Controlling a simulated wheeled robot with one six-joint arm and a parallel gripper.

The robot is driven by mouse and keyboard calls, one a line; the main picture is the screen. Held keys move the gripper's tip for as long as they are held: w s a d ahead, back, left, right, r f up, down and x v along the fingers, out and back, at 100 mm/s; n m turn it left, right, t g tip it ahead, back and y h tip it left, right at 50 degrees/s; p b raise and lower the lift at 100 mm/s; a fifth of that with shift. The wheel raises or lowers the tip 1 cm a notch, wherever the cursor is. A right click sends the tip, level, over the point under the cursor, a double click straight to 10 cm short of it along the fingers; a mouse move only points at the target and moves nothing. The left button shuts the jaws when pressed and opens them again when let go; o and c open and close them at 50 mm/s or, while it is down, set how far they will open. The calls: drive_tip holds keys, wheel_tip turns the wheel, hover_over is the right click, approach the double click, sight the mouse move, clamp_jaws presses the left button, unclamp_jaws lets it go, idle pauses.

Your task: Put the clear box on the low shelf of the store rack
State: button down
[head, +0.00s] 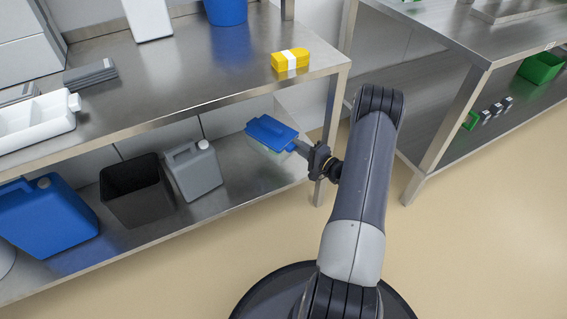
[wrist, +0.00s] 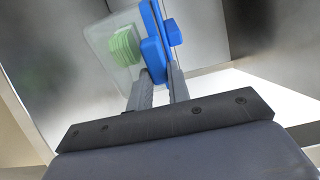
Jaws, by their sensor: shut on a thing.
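In the wrist view the clear body (wrist: 106,40) shows green pieces inside, with the blue lid to the right. My gripper (head: 297,147) is shut on the lid side of the box; its fingers (wrist: 160,80) also show in the wrist view. The box is at the right end of the steel unit, above the low shelf (head: 235,190) and below its top. I cannot tell whether it touches the shelf.
On the low shelf stand a grey canister (head: 195,172), a dark open bin (head: 137,190) and a blue canister (head: 45,215). A yellow pack (head: 290,60) sits above on the top near the right leg (head: 330,130). The low shelf's right end looks clear.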

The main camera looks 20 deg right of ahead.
wheel_tip(320, 180, down, 7)
drive_tip(key=shift+f+b, duration=0.2)
drive_tip(key=shift+b, duration=1)
drive_tip(key=shift+f, duration=0.2)
drive_tip(key=c, duration=1.3)
unclamp_jaws()
drive_tip(key=shift+r, duration=0.15)
drive_tip(key=shift+s+d, duration=0.1)
drive_tip(key=shift+s, duration=0.15)
drive_tip(key=p+v, duration=0.2)
drive_tip(key=v, duration=0.9)
drive_tip(key=shift+s+p, duration=0.2)
drive_tip(key=shift+p, duration=0.2)
